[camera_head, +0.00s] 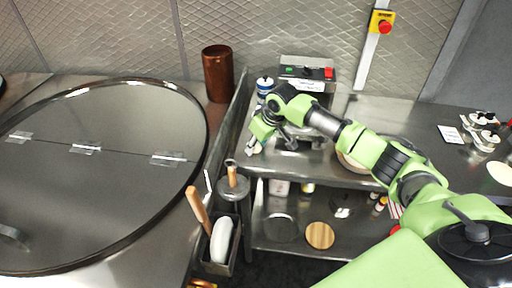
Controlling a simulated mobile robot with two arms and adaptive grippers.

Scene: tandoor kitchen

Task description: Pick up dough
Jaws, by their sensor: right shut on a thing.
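My right arm reaches in from the right across the steel counter. My right gripper (256,142) is at the left end of the counter, pointing down, and is shut on a small pale piece that looks like the dough (252,149). The piece is small in the picture and partly covered by the fingers, so its shape is unclear. I cannot tell whether it touches the counter. My left gripper is not in view.
A steel machine (306,72) with green and red buttons stands behind my arm, beside a blue-lidded jar (265,84). A large round lid (100,215) fills the left. A tool holder (222,252) stands between the lid and the counter.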

